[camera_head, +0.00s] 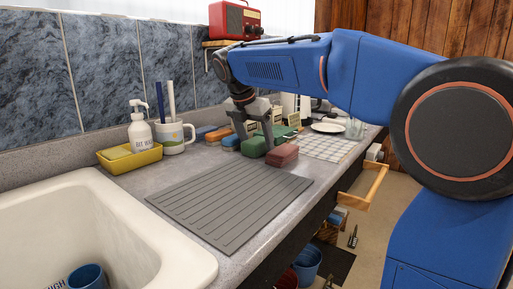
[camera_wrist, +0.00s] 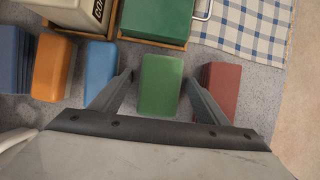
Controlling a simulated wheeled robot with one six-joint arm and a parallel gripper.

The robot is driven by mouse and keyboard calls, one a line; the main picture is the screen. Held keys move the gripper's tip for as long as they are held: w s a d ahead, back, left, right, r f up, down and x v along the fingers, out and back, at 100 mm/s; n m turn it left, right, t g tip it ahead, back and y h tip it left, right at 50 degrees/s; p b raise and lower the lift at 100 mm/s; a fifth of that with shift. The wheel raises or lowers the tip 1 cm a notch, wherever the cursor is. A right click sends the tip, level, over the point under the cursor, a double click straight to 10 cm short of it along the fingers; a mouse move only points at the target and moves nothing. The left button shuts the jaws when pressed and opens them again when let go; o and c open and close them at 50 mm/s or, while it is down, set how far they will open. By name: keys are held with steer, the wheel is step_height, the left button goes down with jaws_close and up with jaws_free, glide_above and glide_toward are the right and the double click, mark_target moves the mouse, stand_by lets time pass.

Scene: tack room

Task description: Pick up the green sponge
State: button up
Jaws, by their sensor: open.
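The green sponge (camera_wrist: 161,86) lies on the grey counter, a block with rounded edges. In the wrist view it sits between the two open fingers of my gripper (camera_wrist: 160,92), with a gap on each side. In the head view the green sponge (camera_head: 253,147) shows beneath my gripper (camera_head: 256,141), partly covered by a finger. Nothing is held. A blue sponge (camera_wrist: 101,68) lies to the left of the left finger.
An orange sponge (camera_wrist: 53,68) is farther left. A green box (camera_wrist: 158,16) stands just beyond the green sponge, beside a checked cloth (camera_wrist: 246,24). A ribbed grey mat (camera_head: 230,203), white sink (camera_head: 105,262), yellow tray (camera_head: 134,161) and mug (camera_head: 175,140) share the counter.

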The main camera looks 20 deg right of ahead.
steer(key=shift+f, duration=0.1)
steer(key=c, duration=0.9)
steer(key=shift+o, duration=0.2)
